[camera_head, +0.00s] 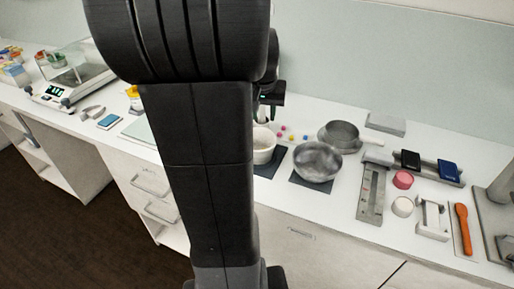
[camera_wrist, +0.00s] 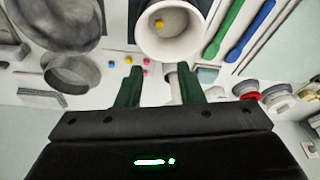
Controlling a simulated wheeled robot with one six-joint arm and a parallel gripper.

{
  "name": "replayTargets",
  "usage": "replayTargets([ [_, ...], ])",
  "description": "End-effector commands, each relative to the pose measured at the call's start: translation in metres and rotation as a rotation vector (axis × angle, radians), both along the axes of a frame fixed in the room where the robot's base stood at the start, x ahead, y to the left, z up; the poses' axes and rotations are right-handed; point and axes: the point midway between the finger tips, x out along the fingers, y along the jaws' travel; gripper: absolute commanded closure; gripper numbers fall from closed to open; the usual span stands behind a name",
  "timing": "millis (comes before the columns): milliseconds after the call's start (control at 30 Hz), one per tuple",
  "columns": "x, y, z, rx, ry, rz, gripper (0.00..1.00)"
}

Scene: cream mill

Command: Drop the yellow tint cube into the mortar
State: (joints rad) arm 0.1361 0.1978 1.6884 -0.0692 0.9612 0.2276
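The mortar is a cream-white bowl (camera_head: 264,153) on the counter, partly hidden behind my arm in the head view. In the wrist view the mortar (camera_wrist: 192,45) shows from above, and a yellow cube (camera_wrist: 158,23) shows inside its rim, near the left of the hollow. My gripper (camera_wrist: 159,88) has its two green fingers spread well apart, with nothing held between them. It is above the counter near the mortar. In the head view only part of my gripper (camera_head: 268,108) shows beside the arm.
Several small coloured cubes (camera_wrist: 130,62) lie left of the mortar in the wrist view. A metal bowl (camera_head: 318,162) and a sieve (camera_head: 340,135) stand right of it. A green spatula (camera_wrist: 223,32) and a blue one (camera_wrist: 250,32) lie on its other side.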

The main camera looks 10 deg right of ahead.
Motion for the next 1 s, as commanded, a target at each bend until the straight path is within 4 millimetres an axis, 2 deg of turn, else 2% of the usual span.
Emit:
replayTargets([
  [100, -0.006, 0.002, 0.022, 0.0, -0.004, 0.0, 0.66],
  [200, -0.009, 0.003, 0.033, 0.0, -0.002, 0.0, 0.66],
  [367, -0.012, 0.004, 0.042, 0.0, 0.0, 0.0, 0.66],
  [800, -0.012, 0.004, 0.041, 0.001, 0.002, 0.0, 0.66],
  [1000, -0.007, 0.002, 0.022, 0.001, 0.006, 0.0, 0.66],
])
